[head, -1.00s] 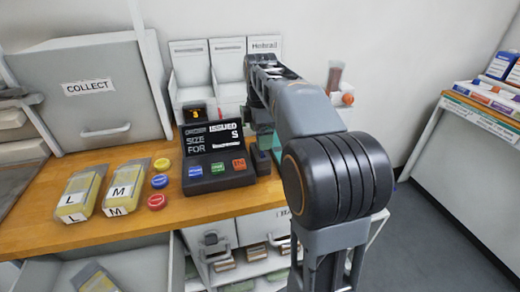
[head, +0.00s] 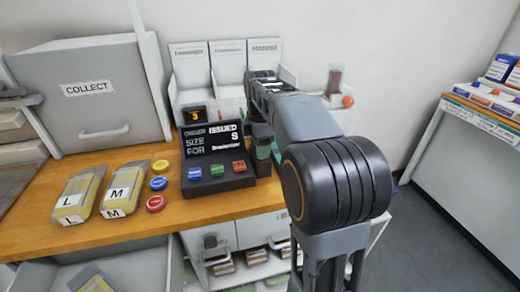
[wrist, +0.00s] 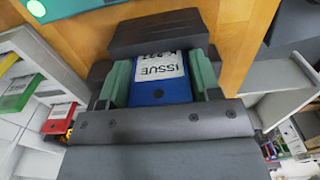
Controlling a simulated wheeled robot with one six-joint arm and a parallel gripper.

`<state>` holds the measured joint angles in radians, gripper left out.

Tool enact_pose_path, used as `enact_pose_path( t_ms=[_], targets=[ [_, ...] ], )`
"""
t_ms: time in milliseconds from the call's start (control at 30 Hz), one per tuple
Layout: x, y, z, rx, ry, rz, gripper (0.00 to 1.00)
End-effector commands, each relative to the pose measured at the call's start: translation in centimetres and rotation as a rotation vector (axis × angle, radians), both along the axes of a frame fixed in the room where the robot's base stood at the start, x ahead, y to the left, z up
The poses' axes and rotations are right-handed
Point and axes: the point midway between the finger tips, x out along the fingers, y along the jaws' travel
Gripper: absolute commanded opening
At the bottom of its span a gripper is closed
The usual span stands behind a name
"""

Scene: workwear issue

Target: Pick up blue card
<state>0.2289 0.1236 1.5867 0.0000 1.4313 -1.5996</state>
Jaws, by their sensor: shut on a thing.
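The blue card (wrist: 162,92), with a white "ISSUE" label, is between the green fingers of my gripper (wrist: 160,78) in the wrist view. The fingers press on its two sides. Its far end is at a dark block (wrist: 157,33); I cannot tell whether it sits in that block or only in front of it. In the head view my gripper (head: 264,150) is just right of the dark terminal (head: 215,170), and my arm hides the card there.
The wooden counter (head: 110,233) holds two yellow packs marked L (head: 77,195) and M (head: 122,190), and yellow, blue and red buttons. A COLLECT cabinet (head: 95,110) is at the left. The wrist view shows a green card (wrist: 20,92) and a red card (wrist: 60,118) in white holders.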

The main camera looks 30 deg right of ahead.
Motion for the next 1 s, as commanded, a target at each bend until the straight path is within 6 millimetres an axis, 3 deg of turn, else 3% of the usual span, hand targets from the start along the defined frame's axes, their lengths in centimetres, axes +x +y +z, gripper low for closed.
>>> enact_pose_path(
  t_ms=[167, 567, 733, 1000],
  targets=[
    [0.0, 0.0, 0.0, 0.0, 0.0, 0.0, 0.35],
    [0.0, 0.0, 1.1, 0.0, -0.002, 0.0, 0.34],
    [0.1, 0.0, 3.5, -0.001, -0.003, 0.0, 0.34],
    [-3.9, 0.8, 8.1, -0.001, -0.006, 0.0, 0.34]
  ],
)
